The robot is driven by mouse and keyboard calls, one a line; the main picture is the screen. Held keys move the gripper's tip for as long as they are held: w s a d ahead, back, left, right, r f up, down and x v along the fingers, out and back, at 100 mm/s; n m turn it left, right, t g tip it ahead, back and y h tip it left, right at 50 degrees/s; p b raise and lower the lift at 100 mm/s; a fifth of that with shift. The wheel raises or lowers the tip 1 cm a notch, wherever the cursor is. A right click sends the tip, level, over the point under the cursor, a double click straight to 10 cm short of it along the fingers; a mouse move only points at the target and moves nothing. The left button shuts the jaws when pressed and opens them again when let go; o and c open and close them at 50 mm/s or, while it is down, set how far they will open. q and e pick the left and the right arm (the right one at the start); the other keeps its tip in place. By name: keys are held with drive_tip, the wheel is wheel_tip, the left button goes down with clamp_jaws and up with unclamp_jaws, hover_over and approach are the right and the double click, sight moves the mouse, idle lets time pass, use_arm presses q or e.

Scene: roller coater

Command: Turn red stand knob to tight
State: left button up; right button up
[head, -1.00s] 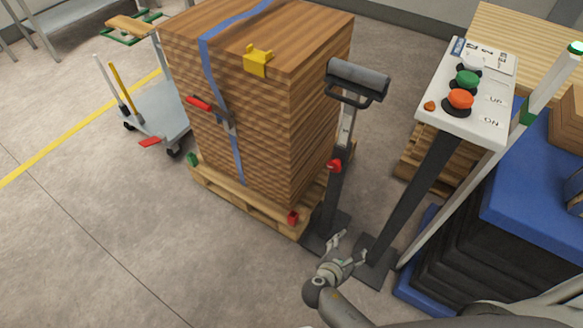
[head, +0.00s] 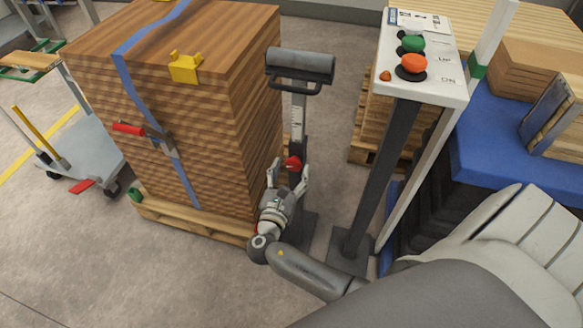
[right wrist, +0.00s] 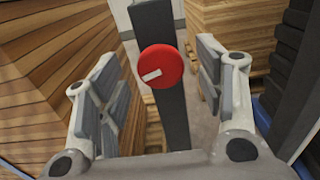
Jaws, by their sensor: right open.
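The red stand knob (head: 291,163) sits on the dark upright of the roller stand (head: 299,115), which carries a grey roller on top. In the right wrist view the knob (right wrist: 160,67) is a round red disc with a small pale mark, tilted slightly from level. My right gripper (head: 289,175) is open just in front of the knob. In the right wrist view its fingers (right wrist: 168,95) stand apart on the left and right of the knob, with gaps on both sides and no contact visible. My left gripper is not in view.
A strapped wood stack (head: 180,110) on a pallet stands close to the left of the stand. A control panel (head: 420,75) with green and orange buttons stands on a post to the right. A blue-topped stack (head: 490,150) lies farther right. Open floor is at lower left.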

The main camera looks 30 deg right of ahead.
drive_tip(key=shift+x, duration=1.05)
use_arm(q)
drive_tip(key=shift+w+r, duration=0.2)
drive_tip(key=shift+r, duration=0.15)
use_arm(e)
drive_tip(key=shift+s, duration=0.1)
drive_tip(key=c, duration=1)
